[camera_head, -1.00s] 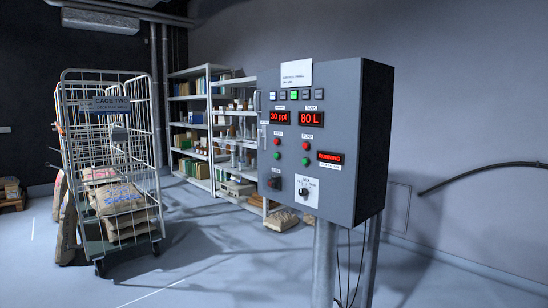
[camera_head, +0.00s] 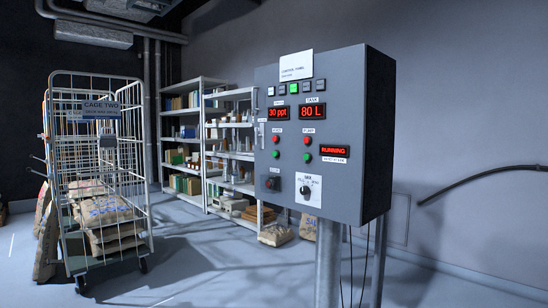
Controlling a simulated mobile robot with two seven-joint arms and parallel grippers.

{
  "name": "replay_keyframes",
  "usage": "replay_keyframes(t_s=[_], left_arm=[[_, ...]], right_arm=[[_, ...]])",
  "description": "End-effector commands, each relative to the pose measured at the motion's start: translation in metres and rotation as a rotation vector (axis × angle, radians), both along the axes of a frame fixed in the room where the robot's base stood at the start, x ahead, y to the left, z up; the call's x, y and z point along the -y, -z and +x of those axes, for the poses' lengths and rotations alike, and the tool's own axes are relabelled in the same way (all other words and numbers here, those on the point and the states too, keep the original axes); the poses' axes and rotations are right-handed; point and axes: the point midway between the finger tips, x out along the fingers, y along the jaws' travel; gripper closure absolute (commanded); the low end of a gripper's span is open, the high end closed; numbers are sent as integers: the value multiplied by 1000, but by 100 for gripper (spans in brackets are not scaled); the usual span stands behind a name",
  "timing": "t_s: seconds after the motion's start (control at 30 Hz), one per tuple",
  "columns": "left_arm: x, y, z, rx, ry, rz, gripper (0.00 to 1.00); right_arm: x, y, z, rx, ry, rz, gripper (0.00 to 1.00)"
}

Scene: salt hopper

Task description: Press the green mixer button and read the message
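The grey control panel box (camera_head: 290,210) stands on a metal post right of centre, its front angled to the left. Two columns of buttons each have a red one above a green one. The left column has a green button (camera_head: 276,154), the right column another green button (camera_head: 308,157). The small labels over the columns are too blurred to read surely. A red-lit message display (camera_head: 333,150) at the right reads "RUNNING". Two upper displays read "30 ppt" (camera_head: 279,113) and "80 L" (camera_head: 312,111). Neither gripper shows.
A wire roll cage (camera_head: 147,190) labelled "CAGE TWO" holds sacks at the left. Shelves (camera_head: 206,140) with boxes and bottles stand behind. The panel's post (camera_head: 328,265) and hanging cables reach down below it. Open grey floor (camera_head: 200,270) lies between cage and panel.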

Motion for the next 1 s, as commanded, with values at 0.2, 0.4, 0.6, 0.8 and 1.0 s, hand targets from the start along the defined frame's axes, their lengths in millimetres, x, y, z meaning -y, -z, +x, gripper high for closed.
replay_keyframes(t_s=[0.2,0.4,0.6,0.8,1.0], left_arm=[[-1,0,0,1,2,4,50],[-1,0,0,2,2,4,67],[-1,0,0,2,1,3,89],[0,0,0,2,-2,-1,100],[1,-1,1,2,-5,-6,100]], right_arm=[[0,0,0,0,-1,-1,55],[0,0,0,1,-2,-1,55],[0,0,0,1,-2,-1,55],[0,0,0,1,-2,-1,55],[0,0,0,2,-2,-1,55]])
